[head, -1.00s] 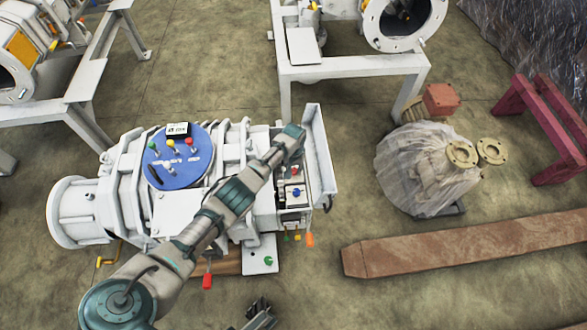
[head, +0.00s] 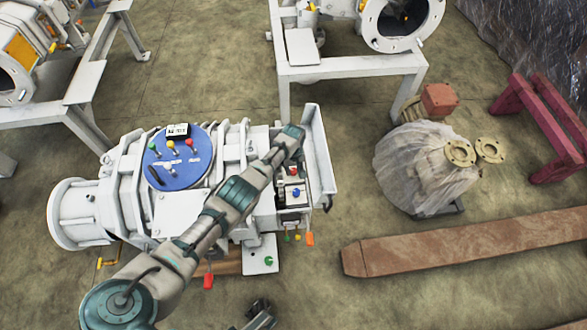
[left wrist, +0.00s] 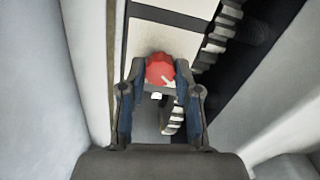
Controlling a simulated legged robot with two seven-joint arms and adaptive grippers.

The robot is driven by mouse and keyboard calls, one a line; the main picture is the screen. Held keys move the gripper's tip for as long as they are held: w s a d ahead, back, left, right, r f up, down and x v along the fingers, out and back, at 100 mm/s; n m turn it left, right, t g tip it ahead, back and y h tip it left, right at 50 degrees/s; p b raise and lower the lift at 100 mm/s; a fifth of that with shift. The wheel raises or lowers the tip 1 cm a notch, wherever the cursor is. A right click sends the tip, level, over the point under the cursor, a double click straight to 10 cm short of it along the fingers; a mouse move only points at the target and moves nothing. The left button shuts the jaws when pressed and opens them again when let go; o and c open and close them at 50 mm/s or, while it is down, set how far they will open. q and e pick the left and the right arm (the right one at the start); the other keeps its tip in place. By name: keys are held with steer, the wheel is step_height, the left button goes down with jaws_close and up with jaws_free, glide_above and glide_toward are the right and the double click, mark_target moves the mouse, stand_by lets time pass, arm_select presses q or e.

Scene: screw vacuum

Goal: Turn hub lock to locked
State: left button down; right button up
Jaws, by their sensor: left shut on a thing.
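The red knob (left wrist: 159,69) with a white arrow mark sits between the two fingers of my left gripper (left wrist: 160,80) in the left wrist view. The fingers are shut on it from both sides. I cannot tell whether this knob is the hub lock. In the head view the left arm reaches across the white vacuum machine (head: 176,210), and its wrist hides most of the gripper. A red knob (head: 294,171) and a blue knob (head: 296,193) show on the machine's right end. My right gripper (head: 261,314) is partly in view at the bottom edge; its jaws are unclear.
A blue round panel (head: 180,172) with coloured knobs is on the machine. A white upright plate (head: 318,150) stands at its right end. Dark toothed parts (left wrist: 215,42) lie close beside the left fingers. A rusty beam (head: 470,243) lies on the floor at right.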

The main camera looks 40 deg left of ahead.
mark_target(294, 169)
arm_select(q)
steer(key=shift+w+r, duration=0.2)
steer(key=shift+w, duration=0.05)
steer(key=c, duration=1.1)
jaws_free()
steer(key=shift+o, duration=1.4)
steer(key=shift+f, duration=0.1)
steer(key=shift+a+f, duration=0.1)
steer(key=shift+r, duration=0.2)
step_height(294, 169, up, 11)
steer(key=shift+r, duration=0.2)
